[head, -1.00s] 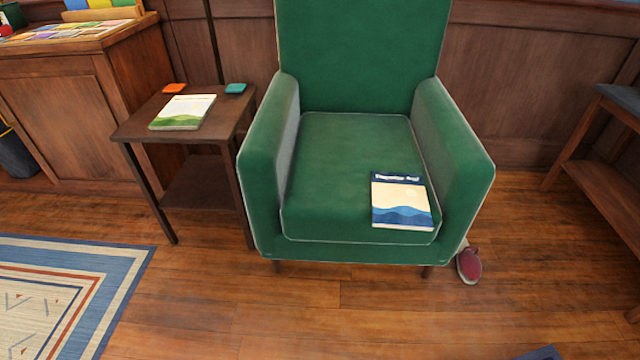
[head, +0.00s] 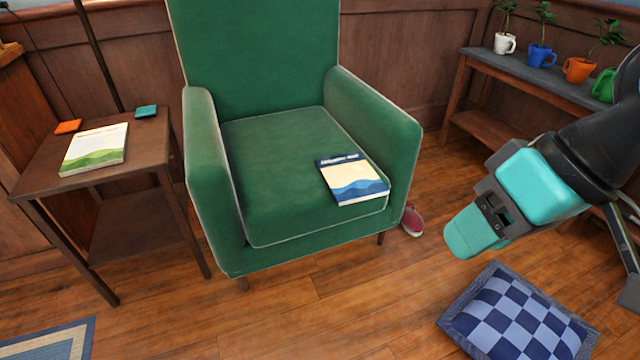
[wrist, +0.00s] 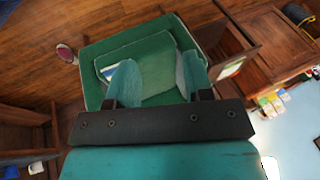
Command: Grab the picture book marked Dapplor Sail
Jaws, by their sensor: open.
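A picture book with a dark blue title band, pale sky and blue waves (head: 354,182) lies flat on the front right of the green armchair's seat (head: 265,150). Its title is too blurred to read surely. In the wrist view the book (wrist: 109,72) is partly hidden behind a finger. A second book with green hills (head: 95,148) lies on the side table; its title is unreadable. My gripper (head: 478,232) is in the air right of the chair, apart from both books. In the wrist view its fingers (wrist: 158,75) are spread and empty.
The dark side table (head: 150,165) also holds an orange coaster (head: 68,127) and a teal coaster (head: 146,111). The chair's arms rise beside the seat. A checked blue cushion (head: 515,315) and a red shoe (head: 412,221) are on the floor. A bench (head: 540,75) with potted mugs stands right.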

